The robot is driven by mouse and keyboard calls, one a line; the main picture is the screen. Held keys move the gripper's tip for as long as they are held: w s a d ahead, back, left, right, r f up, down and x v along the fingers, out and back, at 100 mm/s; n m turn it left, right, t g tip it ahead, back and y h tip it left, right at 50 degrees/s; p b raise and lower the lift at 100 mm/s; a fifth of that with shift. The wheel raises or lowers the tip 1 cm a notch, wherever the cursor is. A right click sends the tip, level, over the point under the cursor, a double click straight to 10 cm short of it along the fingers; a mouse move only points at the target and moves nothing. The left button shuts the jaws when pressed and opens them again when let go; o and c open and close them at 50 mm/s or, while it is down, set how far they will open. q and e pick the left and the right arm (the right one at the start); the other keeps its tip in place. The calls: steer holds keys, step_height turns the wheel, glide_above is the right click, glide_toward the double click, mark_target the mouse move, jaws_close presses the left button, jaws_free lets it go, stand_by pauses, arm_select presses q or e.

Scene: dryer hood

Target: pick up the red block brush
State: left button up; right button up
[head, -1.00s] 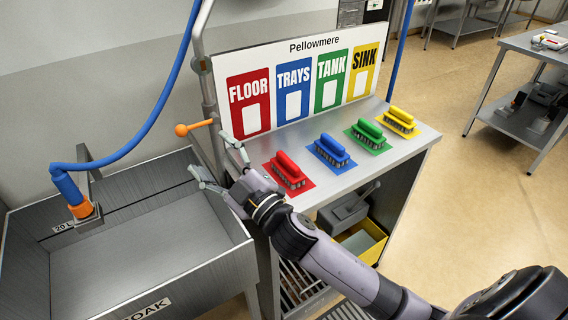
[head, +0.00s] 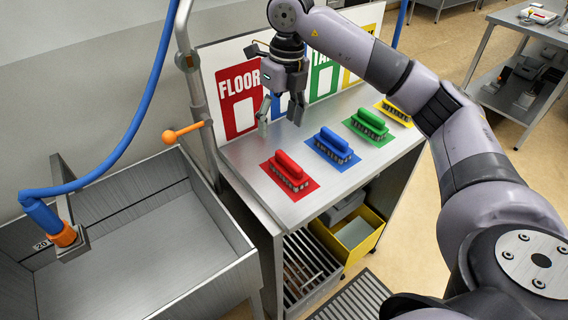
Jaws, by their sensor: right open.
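The red block brush (head: 290,171) lies on a red mat (head: 307,188) at the near left end of the steel table. Its red handle is on top and its bristles point down. My right gripper (head: 279,122) is open and empty, pointing down, above and behind the red brush in the picture. It is apart from the brush, with its fingers in front of the sign board. My left gripper is not in view.
Blue (head: 334,145), green (head: 368,127) and yellow (head: 395,110) brushes sit on matching mats to the right. A steel sink (head: 140,240) with an orange-handled lever (head: 170,136) and blue hose (head: 130,130) is at left. The sign board (head: 238,90) stands behind.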

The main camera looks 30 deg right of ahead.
mark_target(289, 159)
steer(key=shift+m+h, duration=0.4)
steer(key=shift+h, duration=0.2)
steer(key=d+f+p, duration=0.1)
steer(key=f, duration=0.2)
steer(key=d+f+p, duration=0.1)
steer(key=f, duration=0.3)
steer(key=d+f+p, duration=0.1)
steer(key=f, duration=0.2)
steer(key=shift+s+f, duration=0.2)
steer(key=shift+f, duration=0.05)
steer(key=shift+f+p, duration=0.55)
steer(key=f, duration=0.1)
steer(key=f+p, duration=0.1)
steer(key=f, duration=0.1)
steer(key=shift+w+a+f+p, duration=0.15)
steer(key=shift+w+f+p, duration=0.15)
steer(key=shift+f, duration=0.4)
steer(key=c, duration=1.3)
